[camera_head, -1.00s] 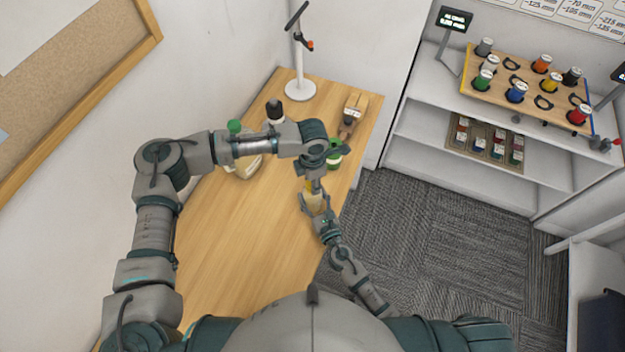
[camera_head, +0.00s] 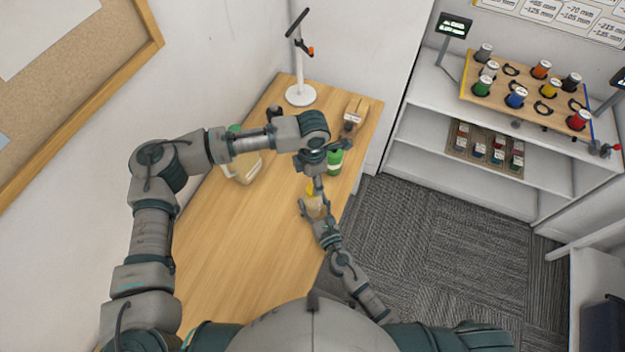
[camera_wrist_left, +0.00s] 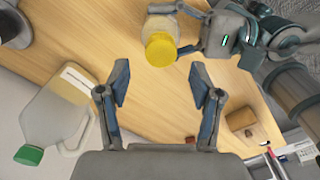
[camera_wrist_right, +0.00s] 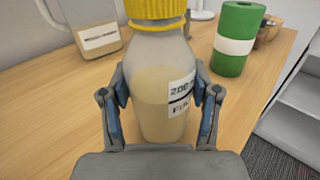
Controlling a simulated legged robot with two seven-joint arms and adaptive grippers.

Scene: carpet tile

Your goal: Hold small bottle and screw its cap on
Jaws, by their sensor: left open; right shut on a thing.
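The small bottle (camera_wrist_right: 160,95) is clear, with a pale yellowish content and a white label. My right gripper (camera_wrist_right: 161,90) is shut around its body and holds it upright. The ribbed yellow cap (camera_wrist_right: 156,8) sits on the bottle's neck; whether it is tight cannot be told. In the left wrist view the cap (camera_wrist_left: 160,48) shows from above, with the bottle (camera_wrist_left: 166,22) and my right gripper beside it. My left gripper (camera_wrist_left: 160,84) is open and empty, its fingers apart from the cap. In the head view the bottle (camera_head: 314,207) is partly hidden by my grippers.
A wooden table (camera_head: 235,240) lies below. A green cylinder with a white band (camera_wrist_right: 233,40), a jug with a green cap (camera_wrist_left: 52,122), a wooden block (camera_wrist_left: 243,120) and a white stand (camera_head: 300,94) stand on it. A shelf (camera_head: 420,110) is at the right. The table's front is clear.

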